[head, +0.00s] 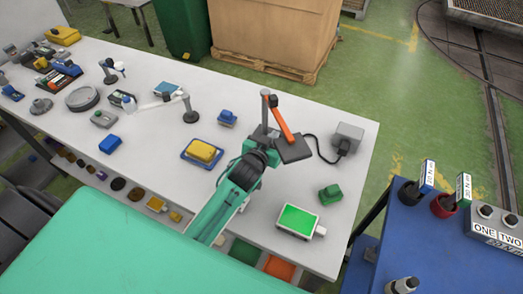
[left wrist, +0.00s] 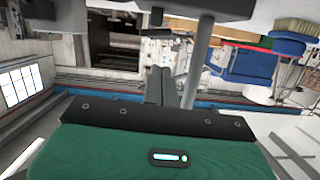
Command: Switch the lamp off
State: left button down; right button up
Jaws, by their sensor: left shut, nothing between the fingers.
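The lamp (head: 283,119) stands near the right end of the white table in the head view. It has a grey post, an orange arm and a flat dark head; I cannot tell if it is lit. My left gripper (head: 268,138), on its green arm, is shut and empty close to the post. I cannot tell if it touches. In the left wrist view, the shut fingers (left wrist: 160,86) show beside a grey post (left wrist: 197,62). No switch is clearly visible. My right gripper is not in view.
A dark cable runs to a grey box (head: 347,136) right of the lamp. A yellow block in a blue tray (head: 185,153), a green block (head: 330,194) and a green-topped box (head: 298,221) are nearby. A blue cart (head: 425,235) stands at the right.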

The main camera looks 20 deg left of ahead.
pick_arm(q)
jog(key=b+v, duration=0.1)
jog(key=v, duration=0.7)
jog(key=shift+a, duration=0.25)
jog(key=shift+s+f, duration=0.1)
